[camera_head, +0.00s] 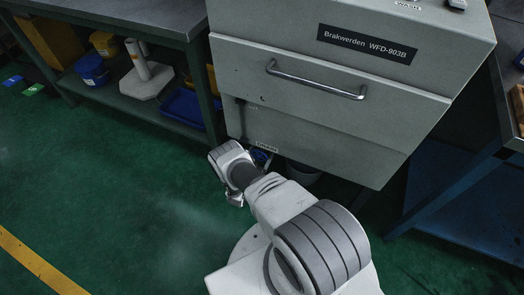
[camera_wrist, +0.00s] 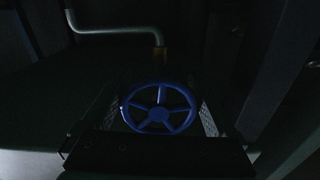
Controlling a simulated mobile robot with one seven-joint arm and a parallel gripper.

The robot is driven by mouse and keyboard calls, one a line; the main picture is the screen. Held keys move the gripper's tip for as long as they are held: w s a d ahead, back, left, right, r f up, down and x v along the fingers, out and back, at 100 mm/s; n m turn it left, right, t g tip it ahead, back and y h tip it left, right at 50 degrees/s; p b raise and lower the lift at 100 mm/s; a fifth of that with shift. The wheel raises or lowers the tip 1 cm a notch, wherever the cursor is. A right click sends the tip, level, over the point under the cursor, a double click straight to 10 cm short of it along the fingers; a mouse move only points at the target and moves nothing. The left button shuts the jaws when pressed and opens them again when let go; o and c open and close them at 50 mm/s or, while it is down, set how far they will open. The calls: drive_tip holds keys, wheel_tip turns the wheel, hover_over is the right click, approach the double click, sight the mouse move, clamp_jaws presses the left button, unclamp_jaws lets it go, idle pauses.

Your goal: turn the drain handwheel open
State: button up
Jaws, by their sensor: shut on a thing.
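The blue drain handwheel (camera_wrist: 159,108) is a spoked ring in the middle of the dark wrist view. A small part of it shows in the head view (camera_head: 261,157), below the front of the grey cabinet. My gripper (camera_wrist: 160,118) is shut on the handwheel, with one finger at its left rim and one at its right rim. In the head view my arm reaches under the cabinet's lower edge, and the wrist hides most of the wheel and the fingers. A pale pipe (camera_wrist: 110,30) runs to a brass-coloured fitting (camera_wrist: 159,57) behind the wheel.
The grey cabinet (camera_head: 320,95) with a bar handle overhangs the wheel. A workbench with a lower shelf (camera_head: 150,106) is at left, a blue-panelled bench (camera_head: 465,210) at right. Green floor at left is clear.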

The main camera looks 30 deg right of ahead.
drive_tip(key=shift+w, duration=0.15)
drive_tip(key=o, duration=1)
drive_tip(key=shift+s+a, duration=0.1)
drive_tip(key=shift+s, duration=0.1)
